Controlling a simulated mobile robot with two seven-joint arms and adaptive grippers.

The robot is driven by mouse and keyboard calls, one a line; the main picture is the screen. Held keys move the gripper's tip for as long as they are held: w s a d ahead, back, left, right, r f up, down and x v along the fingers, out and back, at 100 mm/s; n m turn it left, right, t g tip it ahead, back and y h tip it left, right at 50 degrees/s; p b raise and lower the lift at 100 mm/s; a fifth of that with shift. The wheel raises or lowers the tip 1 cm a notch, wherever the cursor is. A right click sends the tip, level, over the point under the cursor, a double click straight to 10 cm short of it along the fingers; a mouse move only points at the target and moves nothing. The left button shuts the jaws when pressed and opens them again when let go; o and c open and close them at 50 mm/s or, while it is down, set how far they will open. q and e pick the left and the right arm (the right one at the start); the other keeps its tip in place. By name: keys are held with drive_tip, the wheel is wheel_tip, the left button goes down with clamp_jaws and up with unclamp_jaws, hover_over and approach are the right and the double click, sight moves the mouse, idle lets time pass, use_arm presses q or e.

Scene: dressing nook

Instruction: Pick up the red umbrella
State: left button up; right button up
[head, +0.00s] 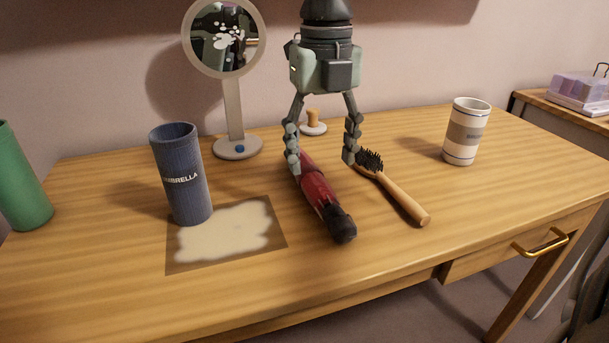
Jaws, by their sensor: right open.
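A red umbrella (318,190) with a black end lies on the wooden table, its black end pointing toward the front edge. My right gripper (321,163) points down from above with its fingers spread open. Its left finger is over the far part of the umbrella and hides some of it. Its right finger is to the right of the umbrella, close to the hairbrush bristles. I cannot tell whether either finger touches anything. My left gripper is not in view.
A wooden hairbrush (402,197) lies just right of the umbrella. A round mirror (235,110), small peg (313,120), striped cup (466,135) and green cylinder (20,185) stand around. The front table strip is clear.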

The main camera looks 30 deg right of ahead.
sight(322, 185)
drive_tip(key=f, duration=0.6)
drive_tip(key=shift+s+a+f, duration=0.1)
drive_tip(key=shift+s+f, duration=0.05)
drive_tip(key=shift+s, duration=0.2)
drive_tip(key=shift+c, duration=0.2)
drive_tip(key=c, duration=1.4)
drive_tip(key=shift+o, duration=0.2)
